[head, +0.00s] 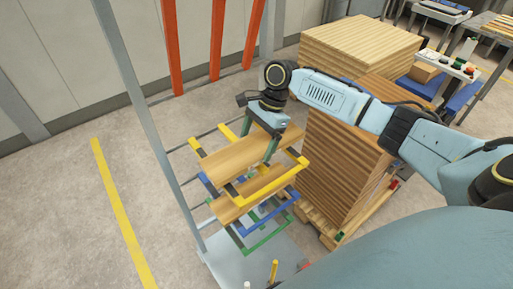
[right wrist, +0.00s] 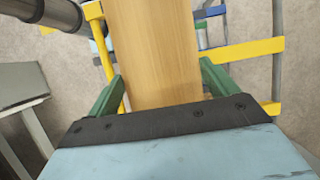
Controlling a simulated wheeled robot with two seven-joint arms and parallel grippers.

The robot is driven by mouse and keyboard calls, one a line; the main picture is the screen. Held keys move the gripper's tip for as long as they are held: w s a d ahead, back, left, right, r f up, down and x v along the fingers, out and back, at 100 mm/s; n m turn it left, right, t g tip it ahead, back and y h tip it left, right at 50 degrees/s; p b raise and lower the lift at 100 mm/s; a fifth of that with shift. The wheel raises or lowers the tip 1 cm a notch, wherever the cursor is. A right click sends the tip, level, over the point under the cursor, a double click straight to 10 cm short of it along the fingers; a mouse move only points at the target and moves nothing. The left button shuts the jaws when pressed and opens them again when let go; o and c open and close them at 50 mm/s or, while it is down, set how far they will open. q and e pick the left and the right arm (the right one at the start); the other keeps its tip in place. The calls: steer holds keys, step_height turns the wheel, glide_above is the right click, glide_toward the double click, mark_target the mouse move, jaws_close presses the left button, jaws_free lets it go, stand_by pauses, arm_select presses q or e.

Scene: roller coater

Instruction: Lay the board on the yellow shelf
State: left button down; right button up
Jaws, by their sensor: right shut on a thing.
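The yellow shelf (head: 297,170) is the top level of a slatted rack. A light wooden board (head: 236,157) lies across the yellow shelf's outline in the head view; I cannot tell whether it touches the shelf or is just above it. My right gripper (head: 271,150) is shut on this board's near right end. In the right wrist view the green fingers (right wrist: 160,88) stand on either side of the board (right wrist: 152,45), and yellow bars (right wrist: 242,50) show beside it. My left gripper is not in view.
A tall stack of boards (head: 340,165) stands close on the right. A grey post (head: 140,95) rises left of the rack. Floor is clear at left.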

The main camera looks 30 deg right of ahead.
mark_target(259, 143)
step_height(259, 143, down, 3)
steer(key=shift+f, duration=0.15)
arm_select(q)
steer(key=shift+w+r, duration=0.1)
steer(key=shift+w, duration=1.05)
arm_select(e)
steer(key=o, duration=1)
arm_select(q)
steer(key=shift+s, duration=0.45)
arm_select(e)
steer(key=shift+o, duration=0.2)
steer(key=v, duration=1.2)
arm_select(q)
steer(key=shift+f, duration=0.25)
